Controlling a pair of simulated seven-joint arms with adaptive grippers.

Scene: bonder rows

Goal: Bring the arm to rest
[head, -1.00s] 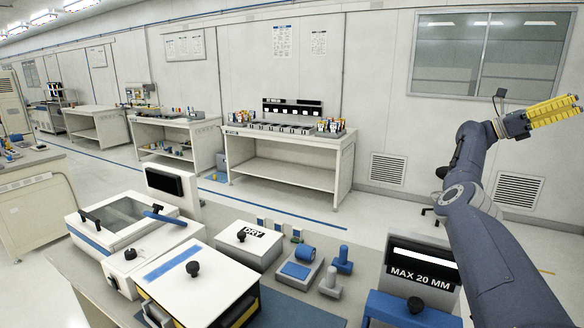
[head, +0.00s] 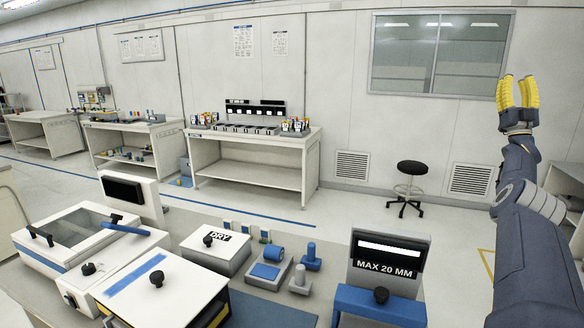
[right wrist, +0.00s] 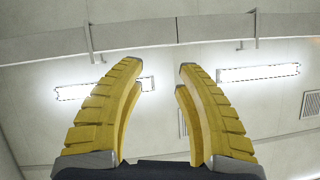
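My right gripper (head: 519,92) is raised at the right of the head view, with its yellow ribbed fingers pointing up. It stands in front of the far wall, beside the window, well above the bench and apart from everything. In the right wrist view the two fingers of my right gripper (right wrist: 160,70) are spread apart with nothing between them. Only the ceiling and its lights show behind them. My left gripper and left arm are out of both views.
The near bench holds a white lidded box (head: 158,295), a box marked DRY (head: 217,248), a small blue roller (head: 274,254) and a MAX 20 MM stand (head: 387,265). A black stool (head: 411,181) stands on open floor. A far workbench (head: 256,172) is at the wall.

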